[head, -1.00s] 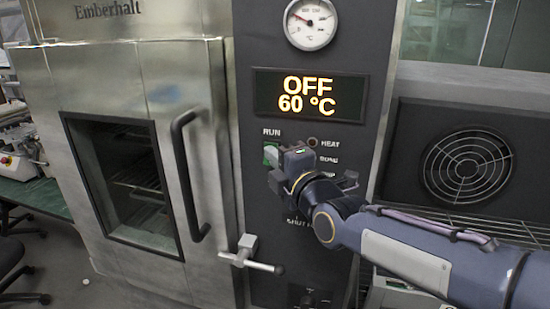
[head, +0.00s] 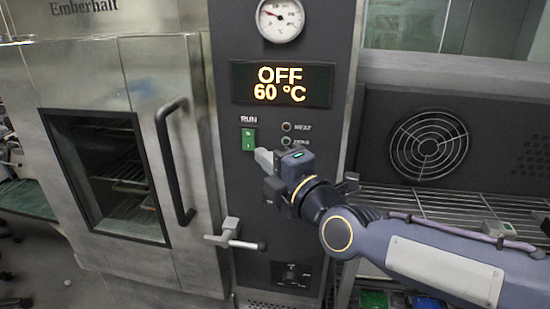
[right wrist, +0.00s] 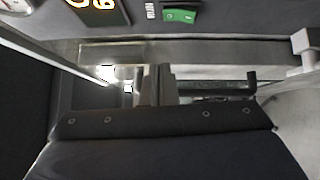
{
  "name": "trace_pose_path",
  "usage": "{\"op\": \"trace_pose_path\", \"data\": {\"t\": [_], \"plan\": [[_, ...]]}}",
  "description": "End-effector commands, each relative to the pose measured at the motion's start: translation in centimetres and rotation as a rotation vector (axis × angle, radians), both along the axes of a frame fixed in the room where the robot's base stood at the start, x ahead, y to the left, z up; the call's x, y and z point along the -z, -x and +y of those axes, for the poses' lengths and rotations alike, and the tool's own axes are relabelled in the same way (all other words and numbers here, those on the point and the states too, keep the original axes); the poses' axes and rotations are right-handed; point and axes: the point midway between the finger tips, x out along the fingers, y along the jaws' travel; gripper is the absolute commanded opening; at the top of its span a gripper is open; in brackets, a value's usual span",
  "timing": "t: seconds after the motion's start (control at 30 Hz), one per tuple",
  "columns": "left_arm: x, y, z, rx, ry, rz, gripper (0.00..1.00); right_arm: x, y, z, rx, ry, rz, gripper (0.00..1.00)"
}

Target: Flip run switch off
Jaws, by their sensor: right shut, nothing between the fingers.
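The green RUN switch (head: 249,139) is on the dark control panel, under the RUN label, and is fully uncovered in the head view. It also shows at the top of the right wrist view (right wrist: 180,16). The display (head: 282,84) above it reads OFF, 60 °C. My right gripper (head: 264,159) is shut and empty, its tips just below and right of the switch. Its closed fingers show in the right wrist view (right wrist: 154,86). I cannot tell the exact gap to the panel. My left gripper is not in view.
The oven door with its dark handle (head: 174,160) is left of the panel. A latch lever (head: 233,238) sticks out lower left of my gripper. A round gauge (head: 281,18) is above the display. A fan grille (head: 429,145) and wire shelf are at the right.

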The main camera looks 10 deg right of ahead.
Motion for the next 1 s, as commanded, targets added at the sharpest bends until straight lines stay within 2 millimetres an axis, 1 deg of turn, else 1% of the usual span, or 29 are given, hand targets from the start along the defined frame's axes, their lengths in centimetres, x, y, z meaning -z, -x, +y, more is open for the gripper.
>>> {"op": "trace_pose_path", "data": {"t": [0.03,0.1,0.23,0.57,0.67,0.77,0.87,0.9,0.97,1.0], "plan": [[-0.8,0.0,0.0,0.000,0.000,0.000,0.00,-0.5,0.7,-0.5,0.001,-0.004,0.001,0.00],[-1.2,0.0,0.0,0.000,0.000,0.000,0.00,-0.5,1.5,-0.9,0.001,-0.003,0.001,0.00],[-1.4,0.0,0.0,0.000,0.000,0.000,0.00,-0.3,2.3,-1.2,0.000,0.000,0.000,0.00],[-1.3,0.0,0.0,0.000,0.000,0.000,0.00,-0.2,2.4,-1.3,0.001,0.001,0.000,0.00],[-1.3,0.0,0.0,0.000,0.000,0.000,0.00,0.1,2.5,-1.7,0.000,-0.018,0.022,0.00],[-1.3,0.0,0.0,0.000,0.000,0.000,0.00,1.5,2.9,-3.1,-0.008,-0.108,0.132,0.00],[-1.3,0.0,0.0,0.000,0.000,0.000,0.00,4.3,4.2,-5.6,-0.005,-0.292,0.350,0.00],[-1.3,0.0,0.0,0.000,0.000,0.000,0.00,5.6,5.1,-6.7,0.005,-0.381,0.457,0.00],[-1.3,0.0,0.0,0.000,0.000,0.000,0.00,7.7,6.8,-8.3,0.037,-0.525,0.628,0.00],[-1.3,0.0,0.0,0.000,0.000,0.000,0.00,9.1,8.1,-9.3,0.070,-0.621,0.738,0.00]]}}
